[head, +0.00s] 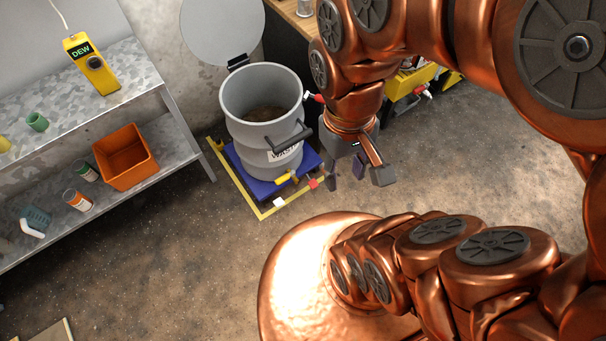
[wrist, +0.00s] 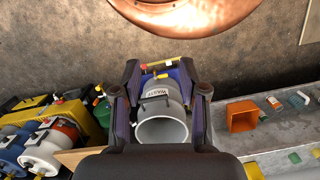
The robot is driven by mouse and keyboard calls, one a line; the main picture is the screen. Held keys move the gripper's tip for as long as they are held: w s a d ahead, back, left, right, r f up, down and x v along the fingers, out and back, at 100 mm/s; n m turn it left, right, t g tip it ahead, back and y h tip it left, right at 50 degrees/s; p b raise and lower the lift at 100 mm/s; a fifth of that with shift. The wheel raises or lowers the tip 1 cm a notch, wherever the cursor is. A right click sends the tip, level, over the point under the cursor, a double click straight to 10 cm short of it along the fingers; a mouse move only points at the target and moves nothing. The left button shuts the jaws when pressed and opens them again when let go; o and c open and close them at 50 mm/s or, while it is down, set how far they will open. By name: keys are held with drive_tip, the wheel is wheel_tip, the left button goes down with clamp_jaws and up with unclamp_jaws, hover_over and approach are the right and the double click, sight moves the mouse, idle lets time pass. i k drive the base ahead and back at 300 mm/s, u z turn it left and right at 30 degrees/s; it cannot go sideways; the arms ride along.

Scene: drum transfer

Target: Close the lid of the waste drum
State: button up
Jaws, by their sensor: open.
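The grey waste drum (head: 250,132) stands upright on a blue platform (head: 252,188) in the head view. Its round lid (head: 222,32) is open, raised and tilted back behind the rim on a dark hinge. A dark handle (head: 292,139) sticks out from the drum's front right. My gripper (head: 357,174) is open and empty, to the right of the drum and apart from it, fingers pointing down. In the wrist view, my open gripper (wrist: 160,72) frames the drum (wrist: 163,108); the lid does not show there, and my gripper's body covers the lower middle.
A metal shelf (head: 180,152) at left holds an orange bin (head: 126,157), small jars and a yellow device (head: 91,64). Yellow tape (head: 240,195) borders the platform. A yellow crate (head: 412,83) stands behind my arm. The floor (head: 190,260) in front is clear.

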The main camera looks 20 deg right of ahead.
sight(220, 33)
drive_tip(key=z, duration=0.1)
drive_tip(key=k, duration=0.65)
drive_tip(key=u, duration=0.6)
drive_tip(key=i, duration=0.55)
drive_tip(key=u, duration=0.65)
drive_tip(key=i, duration=1.6)
drive_tip(key=z, duration=0.55)
